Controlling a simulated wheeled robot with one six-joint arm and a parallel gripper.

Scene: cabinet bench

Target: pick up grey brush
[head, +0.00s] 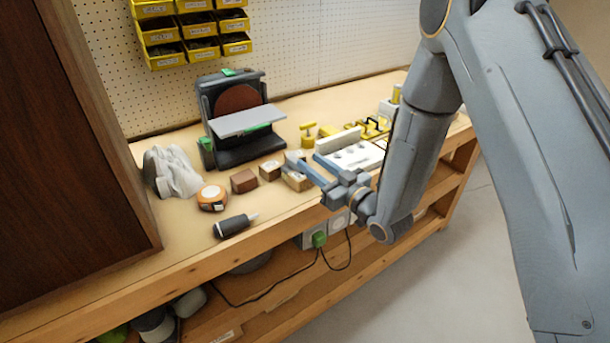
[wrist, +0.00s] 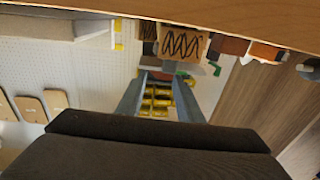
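A dark grey tool (head: 234,226) with a pale pointed tip lies near the front edge of the bench in the head view. It may be the grey brush, but I cannot confirm bristles. A dark shape (wrist: 309,66) at the right edge of the wrist view could be the same tool. My gripper (head: 308,168) is off to its right, over the bench's front part near the small wooden blocks. In the wrist view my gripper (wrist: 158,78) shows two fingers apart, with nothing between them except the distant background.
An orange tape measure (head: 212,198), a brown block (head: 243,181) and a pale glove (head: 173,172) lie around the tool. A sander (head: 238,118) stands behind. A white tray (head: 352,158) is right of my gripper. A dark cabinet (head: 70,130) bounds the left.

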